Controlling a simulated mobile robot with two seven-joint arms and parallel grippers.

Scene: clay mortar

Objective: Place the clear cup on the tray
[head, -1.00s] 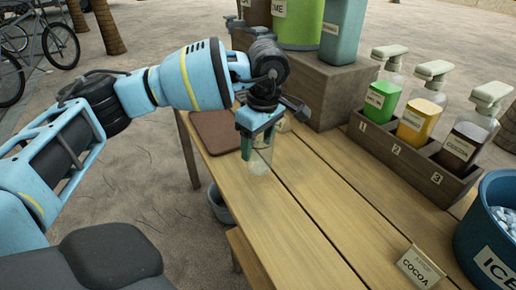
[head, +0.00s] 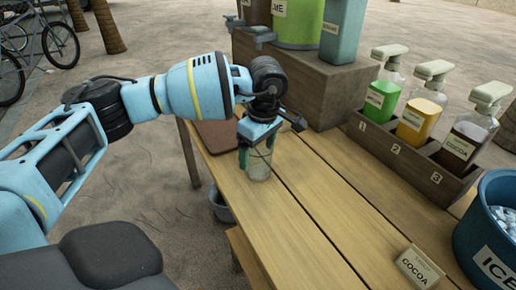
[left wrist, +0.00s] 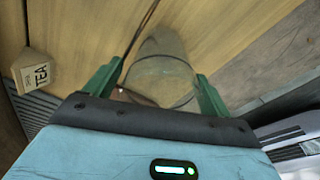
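The clear cup (head: 259,170) is upright between the green fingers of my left gripper (head: 257,155), above or at the wooden table; I cannot tell whether its base touches the wood. In the left wrist view the cup (left wrist: 160,72) sits between the two fingers of my left gripper (left wrist: 160,85), which appear closed around its sides. The brown tray (head: 214,136) lies flat at the table's far left edge, left of the cup and partly hidden by my left arm. My right gripper is in neither view.
A wooden rack (head: 400,160) with green, yellow and dark pump bottles stands at the right. A blue ice bucket (head: 480,235) and a cocoa sign (head: 420,267) are near right. A wooden box (head: 315,85) bears containers behind. The middle tabletop is clear.

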